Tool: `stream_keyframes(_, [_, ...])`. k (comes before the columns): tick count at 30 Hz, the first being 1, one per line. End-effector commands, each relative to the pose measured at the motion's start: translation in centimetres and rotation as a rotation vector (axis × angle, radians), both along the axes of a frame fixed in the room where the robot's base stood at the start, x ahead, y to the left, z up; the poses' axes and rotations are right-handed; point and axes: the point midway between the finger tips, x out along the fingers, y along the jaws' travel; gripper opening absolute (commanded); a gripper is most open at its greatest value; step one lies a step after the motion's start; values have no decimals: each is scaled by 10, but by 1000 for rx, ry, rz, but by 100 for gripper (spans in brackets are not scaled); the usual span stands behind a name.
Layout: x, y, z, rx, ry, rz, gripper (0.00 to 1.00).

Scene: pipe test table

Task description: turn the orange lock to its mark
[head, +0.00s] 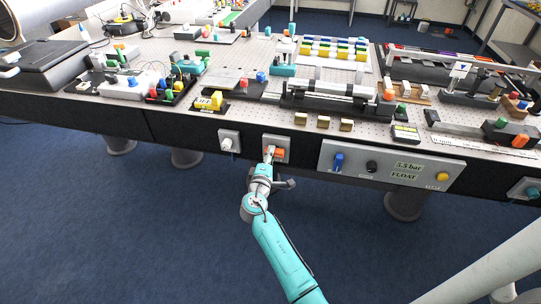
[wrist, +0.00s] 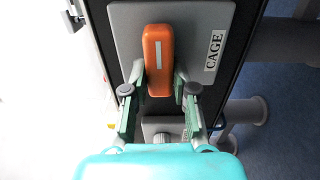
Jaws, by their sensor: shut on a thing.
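The orange lock (head: 279,152) is a rounded bar-shaped handle on a grey plate (head: 285,142) on the table's front face. In the wrist view the lock (wrist: 157,48) has a short white line down its face, and its long side runs up and down the picture. The grey plate there bears the label CAGE (wrist: 214,50). My gripper (wrist: 158,80) is shut on the lock's lower part, one green-padded finger on each side. In the head view my gripper (head: 268,154) partly covers the lock. I cannot make out a separate mark on the plate.
A plate with a pale knob (head: 229,144) is just left of the lock. The blue floor in front is clear.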

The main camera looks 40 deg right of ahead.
Motion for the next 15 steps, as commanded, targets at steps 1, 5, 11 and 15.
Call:
stream_keyframes(1, [0,1,-1,0,3,2,0])
stream_keyframes(5, [0,1,-1,0,3,2,42])
stream_keyframes(11, [0,0,-1,0,1,1,52])
stream_keyframes(15, [0,1,-1,0,1,1,52])
